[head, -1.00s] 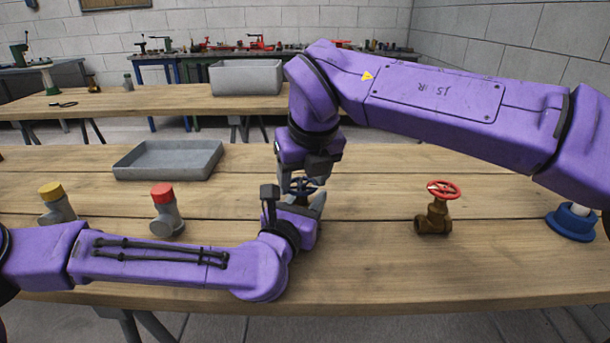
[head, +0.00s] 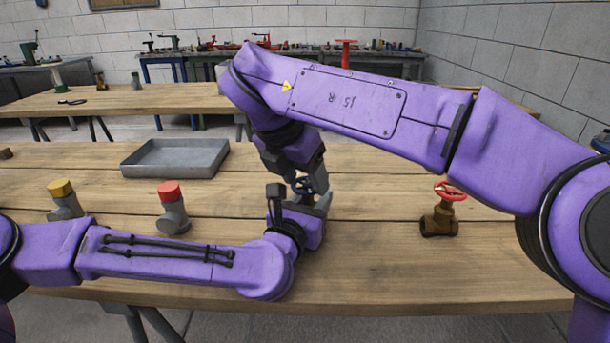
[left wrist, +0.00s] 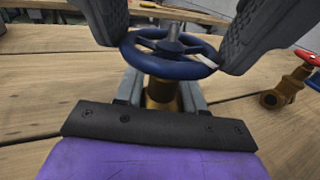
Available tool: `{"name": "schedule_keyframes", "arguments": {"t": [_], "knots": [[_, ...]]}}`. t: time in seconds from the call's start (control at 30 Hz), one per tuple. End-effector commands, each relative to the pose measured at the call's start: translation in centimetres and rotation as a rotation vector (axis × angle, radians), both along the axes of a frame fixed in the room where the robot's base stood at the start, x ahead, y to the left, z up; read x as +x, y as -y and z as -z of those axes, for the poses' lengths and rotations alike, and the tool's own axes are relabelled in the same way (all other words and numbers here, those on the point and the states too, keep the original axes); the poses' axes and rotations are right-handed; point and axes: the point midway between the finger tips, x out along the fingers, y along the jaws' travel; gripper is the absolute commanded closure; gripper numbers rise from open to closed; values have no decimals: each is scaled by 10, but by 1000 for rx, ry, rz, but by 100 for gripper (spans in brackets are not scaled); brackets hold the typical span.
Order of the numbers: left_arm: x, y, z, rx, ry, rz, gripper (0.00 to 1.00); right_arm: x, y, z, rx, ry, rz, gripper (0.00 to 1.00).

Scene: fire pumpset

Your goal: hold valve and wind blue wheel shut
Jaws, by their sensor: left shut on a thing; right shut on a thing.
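A brass valve with a blue wheel (head: 302,187) stands upright on the near table, mostly hidden by my grippers in the head view. In the left wrist view, the blue wheel (left wrist: 170,54) sits level above the brass valve body (left wrist: 160,93). My left gripper (head: 302,203) comes in low from the left and is shut on the valve body below the wheel. My right gripper (head: 308,182) reaches down from above, tilted, and is shut on the blue wheel. Its dark fingers show on both sides of the wheel in the left wrist view.
A brass valve with a red wheel (head: 439,210) stands to the right. A red-capped fitting (head: 173,210) and a yellow-capped fitting (head: 64,201) stand at left, behind my left arm. A grey tray (head: 175,158) lies farther back. The table between the two valves is clear.

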Motion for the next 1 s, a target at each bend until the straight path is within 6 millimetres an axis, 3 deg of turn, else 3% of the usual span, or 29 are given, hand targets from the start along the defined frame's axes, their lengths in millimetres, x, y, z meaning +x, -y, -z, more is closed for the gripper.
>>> {"name": "schedule_keyframes", "arguments": {"t": [0.5, 1.0], "knots": [[-1, 0, 0, 1, 1, 2, 100, 5, -1, -1, -8, 21, 316, 68], [-1, 1, 0, 0, 0, 2, 100, 5, -1, -1, -7, 23, 366, 68]]}}
